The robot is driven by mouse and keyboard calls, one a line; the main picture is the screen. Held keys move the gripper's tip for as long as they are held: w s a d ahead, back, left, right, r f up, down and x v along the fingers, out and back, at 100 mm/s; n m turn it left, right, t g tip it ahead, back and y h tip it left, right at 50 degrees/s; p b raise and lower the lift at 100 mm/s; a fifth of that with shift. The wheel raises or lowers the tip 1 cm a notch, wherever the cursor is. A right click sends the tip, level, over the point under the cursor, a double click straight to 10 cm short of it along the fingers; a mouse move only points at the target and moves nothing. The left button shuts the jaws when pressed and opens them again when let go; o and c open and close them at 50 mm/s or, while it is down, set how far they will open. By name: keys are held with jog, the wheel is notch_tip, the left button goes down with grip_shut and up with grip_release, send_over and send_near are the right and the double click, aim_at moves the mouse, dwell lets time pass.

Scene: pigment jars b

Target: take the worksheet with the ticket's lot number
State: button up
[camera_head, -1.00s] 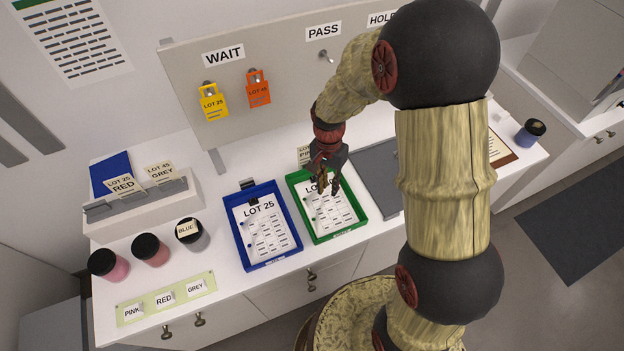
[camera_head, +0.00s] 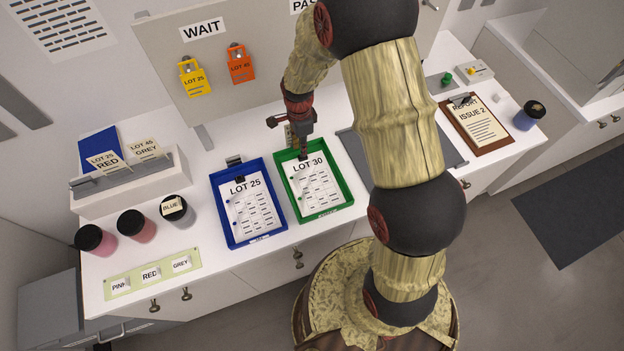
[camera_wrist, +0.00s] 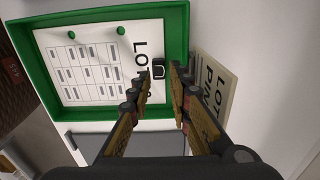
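A white LOT 30 worksheet (camera_head: 316,186) lies in the green tray (camera_head: 347,193). A white LOT 25 worksheet (camera_head: 252,208) lies in the blue tray (camera_head: 219,222) to its left. My gripper (camera_head: 303,157) points down at the top edge of the LOT 30 sheet. In the wrist view its fingers (camera_wrist: 164,82) are apart, with a small black clip (camera_wrist: 160,72) on the sheet's top edge showing between them. Contact cannot be told. A cream ticket (camera_wrist: 213,88) reading LOT and PIN stands just behind the green tray; its lot number is hidden by a finger.
A holder (camera_head: 130,190) at left has LOT 25 RED and LOT 45 GREY cards. Yellow (camera_head: 194,79) and orange (camera_head: 240,65) tags hang under WAIT. A report clipboard (camera_head: 477,124) lies at right.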

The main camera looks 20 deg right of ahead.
jog(key=f, duration=0.4)
jog(key=shift+s+d+f, duration=0.1)
jog(key=shift+d+f, duration=0.15)
jog(key=shift+d, duration=0.1)
jog(key=shift+c, duration=0.5)
jog(key=c, duration=0.4)
grip_shut()
